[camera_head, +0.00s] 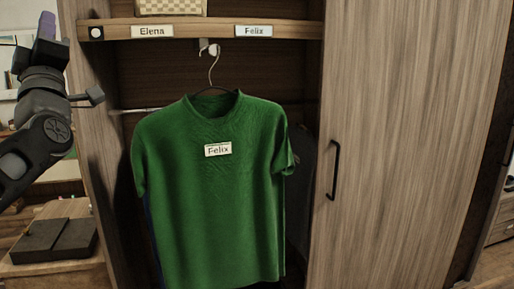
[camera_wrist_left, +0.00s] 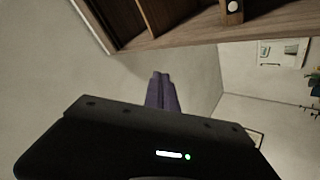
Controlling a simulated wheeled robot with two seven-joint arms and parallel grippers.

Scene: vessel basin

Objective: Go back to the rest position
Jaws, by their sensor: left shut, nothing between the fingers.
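My left gripper (camera_head: 47,27) is raised at the upper left in the head view, left of the wardrobe and apart from it. Its purple fingers are shut and empty; they also show in the left wrist view (camera_wrist_left: 161,92). A green T-shirt (camera_head: 210,200) with a "Felix" label hangs on a hanger (camera_head: 212,68) in the open part of the wardrobe, apart from my gripper. My right gripper is not in view.
A wooden shelf (camera_head: 200,30) with "Elena" and "Felix" tags runs above the shirt, with a woven basket (camera_head: 170,6) on it. A closed wooden door (camera_head: 410,150) with a dark handle stands at the right. A dark box (camera_head: 55,241) sits on a low cabinet at the lower left.

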